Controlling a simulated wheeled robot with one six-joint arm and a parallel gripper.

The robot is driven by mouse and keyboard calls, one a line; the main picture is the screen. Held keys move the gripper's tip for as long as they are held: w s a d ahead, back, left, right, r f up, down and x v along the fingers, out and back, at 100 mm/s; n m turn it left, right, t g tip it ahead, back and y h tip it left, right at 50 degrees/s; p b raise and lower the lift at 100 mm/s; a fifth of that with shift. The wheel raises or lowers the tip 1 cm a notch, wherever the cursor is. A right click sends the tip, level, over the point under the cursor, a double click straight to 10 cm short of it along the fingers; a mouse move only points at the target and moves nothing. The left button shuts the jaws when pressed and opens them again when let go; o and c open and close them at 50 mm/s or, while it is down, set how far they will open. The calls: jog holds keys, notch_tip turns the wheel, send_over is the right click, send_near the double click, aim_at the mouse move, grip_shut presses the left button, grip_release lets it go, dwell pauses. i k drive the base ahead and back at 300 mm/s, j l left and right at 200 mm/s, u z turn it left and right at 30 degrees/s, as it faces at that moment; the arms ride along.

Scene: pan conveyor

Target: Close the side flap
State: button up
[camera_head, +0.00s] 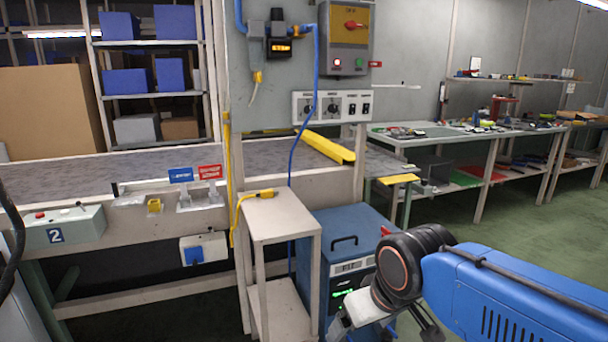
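No part is clearly marked as the side flap. A yellow bar (327,147) lies slanted across the grey conveyor belt (110,174), behind the upright panel. A small flat yellow plate (398,179) sticks out level at the conveyor's right end. I cannot tell which of these, if either, is the flap. My gripper (372,318) is low at the bottom edge, right of centre, in front of the blue cabinet and well below both yellow parts. Its fingertips are partly cut off and seen from behind, so its opening is unclear.
A grey control panel (270,75) with switches and a blue cable rises before the belt. A small beige stand (278,213) and a blue cabinet (345,235) stand below it. A cluttered workbench (440,138) runs along the right wall. Green floor (530,245) is free at right.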

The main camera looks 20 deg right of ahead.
aim_at(390, 180)
jog(key=z, duration=0.9)
jog(key=i+l+u, duration=0.1)
jog(key=i+l, duration=0.15)
jog(key=i+l+u, duration=0.1)
jog(key=l, duration=0.4)
jog(key=i+l+u, duration=0.1)
jog(key=i+l, duration=0.2)
jog(key=i+l+u, duration=0.1)
jog(key=l, duration=0.45)
jog(key=i+l+u, duration=0.1)
jog(key=i+l, duration=0.2)
jog(key=i+l+u, duration=0.1)
jog(key=l, duration=0.45)
jog(key=i+l+u, duration=0.1)
jog(key=l, duration=0.4)
jog(key=i+l+u, duration=0.1)
jog(key=i+l, duration=0.15)
jog(key=l, duration=0.2)
jog(key=i+l+z, duration=0.1)
jog(key=l+z, duration=0.3)
jog(key=l, duration=0.4)
